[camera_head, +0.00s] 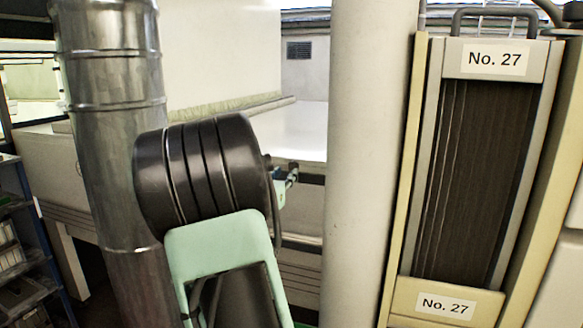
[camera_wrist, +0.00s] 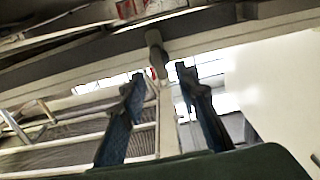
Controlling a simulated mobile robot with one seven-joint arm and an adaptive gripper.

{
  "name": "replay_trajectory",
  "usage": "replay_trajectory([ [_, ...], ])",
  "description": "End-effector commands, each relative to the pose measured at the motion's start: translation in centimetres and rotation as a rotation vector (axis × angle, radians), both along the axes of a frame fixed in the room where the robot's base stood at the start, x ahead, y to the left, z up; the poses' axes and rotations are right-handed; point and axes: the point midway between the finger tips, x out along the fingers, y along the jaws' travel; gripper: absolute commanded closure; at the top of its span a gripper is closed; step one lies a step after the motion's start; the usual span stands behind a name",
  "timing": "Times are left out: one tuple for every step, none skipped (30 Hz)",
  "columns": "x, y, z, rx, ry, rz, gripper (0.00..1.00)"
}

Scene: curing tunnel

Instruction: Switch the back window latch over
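In the wrist view, the two dark blue fingers of my gripper (camera_wrist: 160,80) stand apart, with nothing between their tips. A small grey-brown piece (camera_wrist: 155,45) with a rounded end hangs from a pale beam just past the fingertips, roughly in line with the gap. It may be the window latch, but the picture is too blurred to be sure. I cannot tell whether a finger touches it. In the head view, my arm hides most of the gripper, and no latch can be made out.
A metal duct (camera_head: 112,130) stands left of my arm and a pale round column (camera_head: 365,150) right of it. A dark-panelled unit marked No. 27 (camera_head: 496,60) is at the right. Shelving (camera_head: 30,240) stands at the left edge. A pale panel (camera_wrist: 275,90) fills the wrist view's right side.

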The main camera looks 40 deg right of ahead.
Motion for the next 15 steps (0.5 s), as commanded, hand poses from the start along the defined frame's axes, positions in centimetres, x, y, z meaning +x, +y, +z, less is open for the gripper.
replay_trajectory([
  [0.4,-1.1,0.0,0.000,0.003,-0.004,0.71],
  [0.6,-1.5,0.1,-0.001,0.002,-0.003,0.71],
  [1.0,-2.2,0.1,-0.001,0.002,-0.003,0.71],
  [1.3,-2.6,0.1,-0.001,0.002,-0.002,0.71],
  [1.5,-3.1,0.1,0.000,0.002,-0.001,0.71],
  [1.7,-3.6,0.1,0.000,0.002,-0.002,0.71],
  [1.9,-4.0,0.1,0.000,0.001,-0.002,0.71],
  [2.2,-4.3,0.1,0.000,0.001,-0.001,0.71],
  [2.4,-4.7,0.1,0.001,0.000,0.000,0.71],
  [2.5,-4.9,0.1,0.000,0.000,0.000,0.71],
  [2.6,-5.2,0.1,0.001,0.000,0.000,0.71],
  [2.8,-5.4,0.0,0.000,0.001,0.001,0.71],
  [2.9,-5.5,0.0,0.001,0.000,0.001,0.71],
  [3.0,-5.6,0.0,0.001,0.000,0.002,0.71],
  [3.0,-5.7,0.0,0.001,0.000,0.002,0.71],
])
